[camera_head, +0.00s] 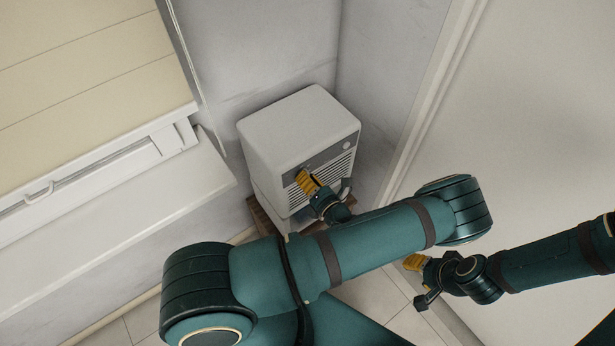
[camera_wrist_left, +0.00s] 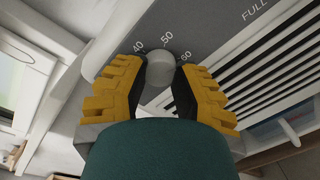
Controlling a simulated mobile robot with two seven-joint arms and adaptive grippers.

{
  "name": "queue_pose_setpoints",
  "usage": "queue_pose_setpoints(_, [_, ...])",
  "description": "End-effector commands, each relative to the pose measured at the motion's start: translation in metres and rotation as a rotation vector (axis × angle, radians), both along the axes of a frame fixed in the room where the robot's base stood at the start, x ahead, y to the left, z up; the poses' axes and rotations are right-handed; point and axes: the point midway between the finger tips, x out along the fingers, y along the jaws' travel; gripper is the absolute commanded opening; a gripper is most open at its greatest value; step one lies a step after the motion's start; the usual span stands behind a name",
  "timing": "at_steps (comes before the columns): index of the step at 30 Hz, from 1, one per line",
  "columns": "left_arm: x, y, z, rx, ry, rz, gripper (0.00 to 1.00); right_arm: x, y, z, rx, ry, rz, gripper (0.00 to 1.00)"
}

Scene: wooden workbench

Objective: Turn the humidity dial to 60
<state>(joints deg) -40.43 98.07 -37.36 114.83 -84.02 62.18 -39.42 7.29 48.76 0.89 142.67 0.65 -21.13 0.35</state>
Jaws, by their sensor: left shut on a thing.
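The humidity dial (camera_wrist_left: 160,70) is a round grey knob on the dark panel of a white appliance (camera_head: 298,122). In the left wrist view the marks 40, 50 and 60 run around it from left to right, with 50 just above it. I cannot make out a pointer on the dial. My left gripper (camera_wrist_left: 158,82) has its yellow-padded fingers on both sides of the dial and is shut on it. In the head view this left gripper (camera_head: 304,180) is at the panel and hides the dial. My right gripper (camera_head: 416,280) is away to the right, apart from the appliance; its jaws are unclear.
The appliance stands in a corner against grey walls, on a brown wooden base (camera_head: 262,215). A black slatted vent (camera_wrist_left: 270,72) lies beside the dial. A white ledge (camera_head: 110,215) is at the left, and a pale panel (camera_head: 530,130) at the right.

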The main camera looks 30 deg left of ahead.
Motion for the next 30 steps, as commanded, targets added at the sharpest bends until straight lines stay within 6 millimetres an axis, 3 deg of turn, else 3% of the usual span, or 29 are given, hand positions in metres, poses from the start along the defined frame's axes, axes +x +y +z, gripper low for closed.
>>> queue_pose_setpoints(10, [-0.0011,0.002,0.0002,0.053,0.125,0.005,0.0,0.0011,-0.0002,0.0033,0.0,-0.002,-0.002,0.47])
queue_pose_setpoints(26, [-0.0013,0.0023,0.0003,0.061,0.144,0.006,0.0,0.0012,-0.0002,0.0036,0.0,-0.002,-0.002,0.47])
queue_pose_setpoints(27, [-0.0013,0.0023,0.0004,0.061,0.144,0.006,0.41,0.0012,-0.0002,0.0036,0.0,-0.002,-0.002,0.47])
queue_pose_setpoints(29, [-0.0012,0.0021,0.0004,0.062,0.144,0.005,0.62,0.0012,-0.0002,0.0036,0.0,-0.002,-0.002,0.47])
queue_pose_setpoints(30, [-0.0011,0.0019,0.0004,0.061,0.143,0.005,0.64,0.0011,-0.0002,0.0036,0.0,-0.002,-0.002,0.47])
